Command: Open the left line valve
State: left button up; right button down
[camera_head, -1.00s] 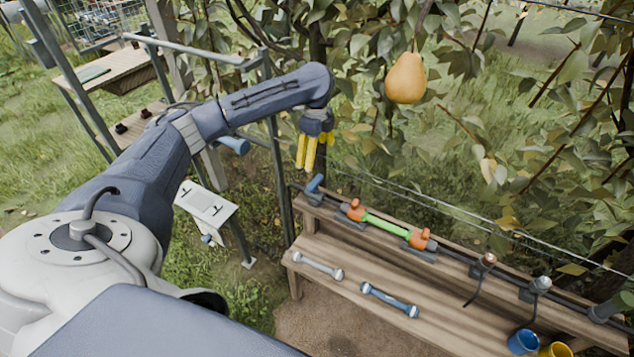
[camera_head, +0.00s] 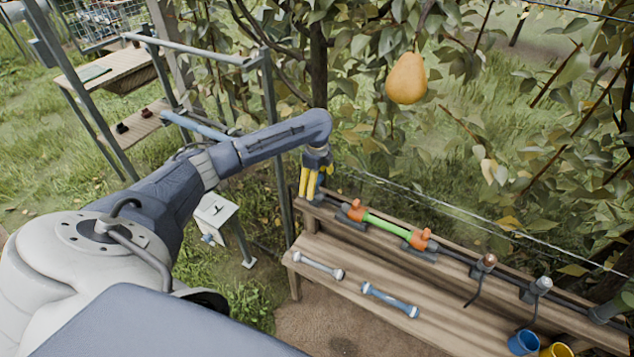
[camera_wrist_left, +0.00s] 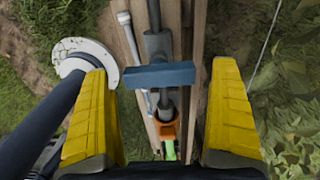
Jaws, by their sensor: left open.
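The left line valve's blue handle (camera_wrist_left: 160,75) shows in the left wrist view as a bar lying crosswise over the dark line, between my fingers and beyond their tips. My right gripper is not in view.
Right of the valve, a green tube (camera_head: 382,226) sits between orange fittings on the bench (camera_head: 420,300). A grey tube (camera_head: 318,265) and a blue tube (camera_head: 390,299) lie on the lower board. Blue (camera_head: 523,342) and yellow cups stand at the right. A pear (camera_head: 406,79) hangs above.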

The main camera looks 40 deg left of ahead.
pick_arm(q)
jog(key=c, duration=1.2)
jog(key=shift+n, duration=0.4)
jog(key=n, duration=0.3)
jog(key=shift+w+n, duration=0.15)
jog(key=shift+n, duration=0.25)
jog(key=n, duration=0.4)
jog(key=shift+a+n, duration=0.1)
jog(key=shift+n, duration=0.2)
jog(key=n, duration=0.4)
jog(key=shift+w, duration=0.1)
jog(key=n, duration=0.4)
jog(key=shift+a+n, duration=0.15)
jog(key=shift+n, duration=0.15)
